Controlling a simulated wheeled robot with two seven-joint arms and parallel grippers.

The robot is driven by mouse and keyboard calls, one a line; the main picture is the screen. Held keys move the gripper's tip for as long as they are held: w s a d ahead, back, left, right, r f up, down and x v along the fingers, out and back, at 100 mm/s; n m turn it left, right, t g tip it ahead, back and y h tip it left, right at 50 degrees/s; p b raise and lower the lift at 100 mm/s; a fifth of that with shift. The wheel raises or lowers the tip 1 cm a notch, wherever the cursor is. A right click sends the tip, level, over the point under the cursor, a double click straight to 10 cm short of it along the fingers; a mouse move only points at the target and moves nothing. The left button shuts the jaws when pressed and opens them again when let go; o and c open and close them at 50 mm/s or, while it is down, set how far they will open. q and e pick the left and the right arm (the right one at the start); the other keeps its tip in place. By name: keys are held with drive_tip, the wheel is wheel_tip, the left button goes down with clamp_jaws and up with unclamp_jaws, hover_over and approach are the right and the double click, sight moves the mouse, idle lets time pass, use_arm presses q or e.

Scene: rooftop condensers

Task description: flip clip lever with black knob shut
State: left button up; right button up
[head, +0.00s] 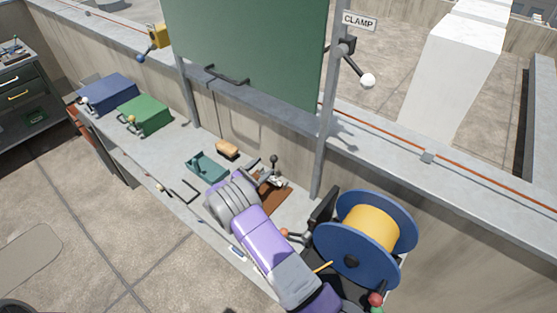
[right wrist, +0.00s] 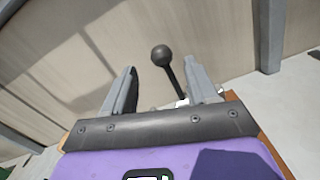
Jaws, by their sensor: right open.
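The clip lever is a dark upright rod topped by a round black knob (head: 274,158), above a pale metal base on a brown board (head: 281,199). In the right wrist view the knob (right wrist: 162,55) shows beyond the fingers, with its rod slanting down to the right, in line with the gap between them. My right gripper (right wrist: 163,88) is open, with its two grey fingers apart and nothing clearly held. In the head view my purple right arm hides part of the board, and the fingers are hard to make out. My left gripper is in neither view.
A blue cable reel (head: 351,258) with yellow cable stands right of my arm. A teal tray (head: 207,168) and a tan block (head: 227,149) lie left of the board. A green panel (head: 245,50) on grey posts rises behind. Green (head: 146,114) and blue (head: 107,93) boxes stand far left.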

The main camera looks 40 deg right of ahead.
sight(271, 161)
drive_tip(key=x, duration=0.6)
drive_tip(key=shift+d, duration=0.4)
clamp_jaws()
